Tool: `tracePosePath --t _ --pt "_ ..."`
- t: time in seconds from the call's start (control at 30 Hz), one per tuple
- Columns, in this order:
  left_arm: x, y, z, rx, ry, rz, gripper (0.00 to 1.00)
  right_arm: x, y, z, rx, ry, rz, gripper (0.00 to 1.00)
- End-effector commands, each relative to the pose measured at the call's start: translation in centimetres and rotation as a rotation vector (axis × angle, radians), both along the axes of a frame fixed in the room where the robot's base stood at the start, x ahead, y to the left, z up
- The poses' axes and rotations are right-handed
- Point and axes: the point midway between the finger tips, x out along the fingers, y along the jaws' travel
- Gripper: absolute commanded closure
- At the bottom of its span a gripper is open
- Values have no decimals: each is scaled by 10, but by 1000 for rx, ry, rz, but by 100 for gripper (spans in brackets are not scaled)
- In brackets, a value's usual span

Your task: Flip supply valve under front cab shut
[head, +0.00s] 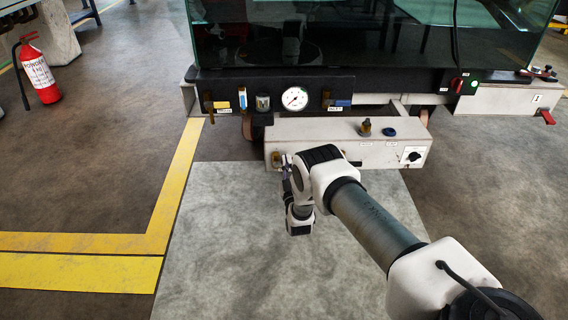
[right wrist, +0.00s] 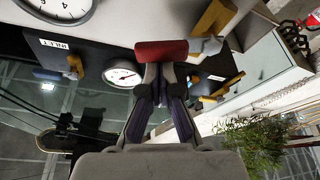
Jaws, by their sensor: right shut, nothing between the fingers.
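In the right wrist view a red valve handle (right wrist: 162,50) lies across the tips of my right gripper (right wrist: 161,72). A brass and grey valve body (right wrist: 208,42) is at its right end. The gripper's fingers are together with nothing between them; the tips look close against the handle, but I cannot tell if they touch. In the head view my right gripper (head: 286,168) is in front of the left end of the white box (head: 325,130) under the cab. A brass fitting (head: 276,157) shows there; the red handle is hidden behind my arm. My left gripper is out of view.
Above the box a dark panel (head: 360,83) carries a round gauge (head: 295,98) and several brass valves. The glass cab (head: 350,35) rises behind. A red lever (head: 547,117) is at far right, and a fire extinguisher (head: 40,72) stands at left.

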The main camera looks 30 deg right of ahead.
Motion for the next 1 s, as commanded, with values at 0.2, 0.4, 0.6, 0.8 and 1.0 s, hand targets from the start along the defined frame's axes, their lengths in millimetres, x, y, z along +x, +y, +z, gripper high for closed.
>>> tracePosePath --t 0.2,0.4,0.6,0.8,1.0 --pt "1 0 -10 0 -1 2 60 -3 -5 -10 160 -98 0 100" --pt "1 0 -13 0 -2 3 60 -5 -8 -15 263 -161 0 100" --pt "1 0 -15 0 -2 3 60 -6 -9 -18 259 -159 0 100" --pt "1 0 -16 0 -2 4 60 -6 -10 -20 258 -157 -1 100" --pt "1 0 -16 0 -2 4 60 -6 -10 -20 258 -155 -2 100"
